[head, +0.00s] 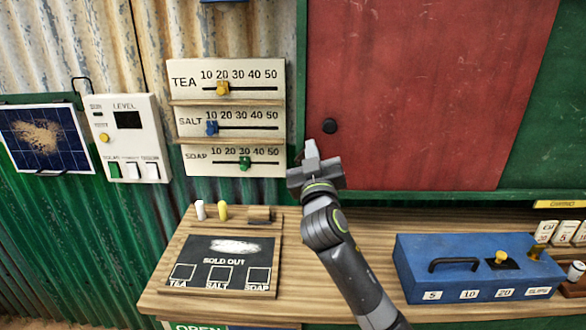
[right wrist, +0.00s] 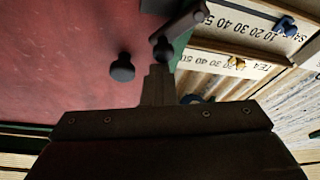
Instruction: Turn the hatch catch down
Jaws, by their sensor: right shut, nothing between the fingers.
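The red hatch (head: 420,90) fills the upper right of the head view, closed in its green frame. A round black knob (head: 330,126) sits near its lower left corner; the knob also shows in the right wrist view (right wrist: 122,68). In the right wrist view a dark bar with a rounded end, seemingly the catch (right wrist: 185,32), lies slanted at the hatch's edge. In the head view my gripper seems to hide it. My right gripper (head: 311,150) is shut and empty, just below the knob; its fingers (right wrist: 157,85) point towards the catch. I cannot tell if they touch.
A slider board (head: 228,103) for tea, salt and soap hangs left of the hatch. Below is a wooden counter (head: 340,212) with a sold-out board (head: 225,265) and a blue cash box (head: 475,268). A switch panel (head: 130,140) and solar panel (head: 45,138) are at the left.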

